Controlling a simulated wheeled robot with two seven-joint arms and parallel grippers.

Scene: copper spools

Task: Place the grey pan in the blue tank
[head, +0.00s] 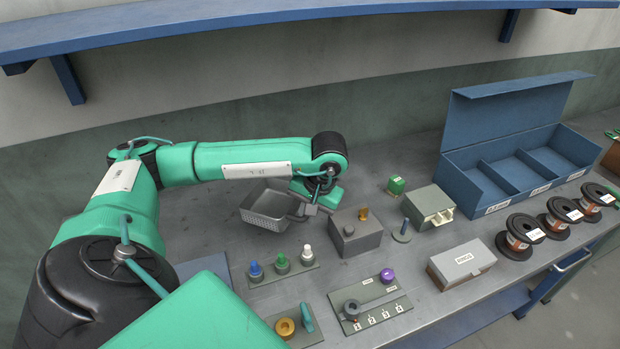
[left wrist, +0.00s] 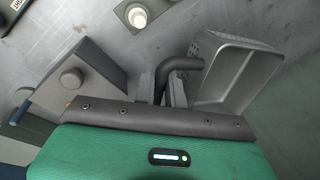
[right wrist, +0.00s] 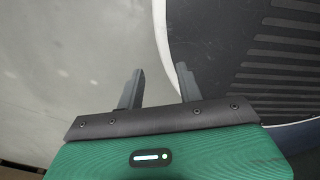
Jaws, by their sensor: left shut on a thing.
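The grey pan (head: 264,209), a rectangular basket with perforated walls, is at the middle of the bench in the head view. My left gripper (head: 309,209) is shut on its bent handle, at the pan's right side. In the left wrist view the pan (left wrist: 237,75) is at the right, looks empty, and its dark handle passes between the fingers (left wrist: 172,88). I cannot tell whether it touches the bench. A blue lidded box (head: 475,190) with compartments stands open at the back right; no other clear blue tank shows. My right gripper (right wrist: 157,85) is open and empty in the right wrist view.
A grey box with knobs (head: 352,240) stands close right of the pan. Coloured knobs on a plate (head: 282,266) are in front. A grey-blue flat surface (head: 205,268) is partly hidden by my arm. Black spools (head: 520,237) line the right edge. A blue shelf (head: 220,15) hangs above.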

